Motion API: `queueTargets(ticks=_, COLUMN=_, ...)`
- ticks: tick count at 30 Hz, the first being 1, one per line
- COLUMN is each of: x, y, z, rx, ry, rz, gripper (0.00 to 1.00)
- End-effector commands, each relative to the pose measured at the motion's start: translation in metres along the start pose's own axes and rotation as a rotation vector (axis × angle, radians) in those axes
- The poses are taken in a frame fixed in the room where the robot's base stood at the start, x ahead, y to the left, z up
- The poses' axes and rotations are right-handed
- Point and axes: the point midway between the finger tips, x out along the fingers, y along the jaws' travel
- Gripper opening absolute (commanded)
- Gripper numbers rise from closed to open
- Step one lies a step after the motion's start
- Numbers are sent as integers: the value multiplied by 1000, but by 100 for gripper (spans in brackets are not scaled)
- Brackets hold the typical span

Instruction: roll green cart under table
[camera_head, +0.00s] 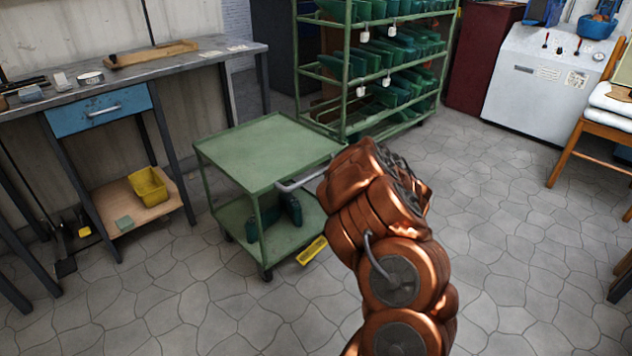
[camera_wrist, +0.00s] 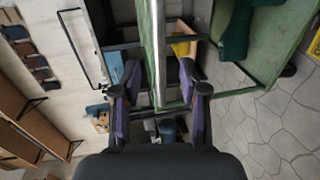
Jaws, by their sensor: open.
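The green cart (camera_head: 265,152) stands upright on the floor, right of and in front of the table. Its lower shelf (camera_head: 280,238) holds dark green shoe forms (camera_head: 291,208). A grey bar handle (camera_head: 310,179) sticks out from its right side toward my arm. The table (camera_head: 190,58) has a grey top and a blue drawer. In the wrist view my gripper (camera_wrist: 159,74) is open, one finger on each side of the handle (camera_wrist: 158,92); contact cannot be told. In the head view my wrist hides the fingers.
A green rack (camera_head: 347,75) of shoe forms stands behind the cart. A yellow object (camera_head: 312,250) is at the cart's lower front edge.

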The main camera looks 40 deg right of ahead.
Motion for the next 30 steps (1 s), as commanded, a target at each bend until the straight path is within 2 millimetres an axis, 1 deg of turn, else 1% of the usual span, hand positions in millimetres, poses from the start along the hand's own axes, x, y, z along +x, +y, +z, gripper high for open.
queueTargets(ticks=5, x=14, y=-2, z=0, rx=1, ry=-1, rz=-1, gripper=43)
queueTargets(ticks=12, x=49, y=-2, z=0, rx=0, ry=-1, rz=1, gripper=43)
queueTargets(ticks=18, x=72, y=0, z=0, rx=-2, ry=-1, rz=0, gripper=43)
queueTargets(ticks=21, x=76, y=1, z=1, rx=-2, ry=-3, rz=-2, gripper=43)
queueTargets(ticks=27, x=76, y=1, z=1, rx=-1, ry=-4, rz=-2, gripper=43)
queueTargets(ticks=28, x=76, y=1, z=1, rx=-1, ry=-4, rz=-2, gripper=42)
queueTargets(ticks=30, x=76, y=1, z=1, rx=0, ry=-4, rz=-2, gripper=35)
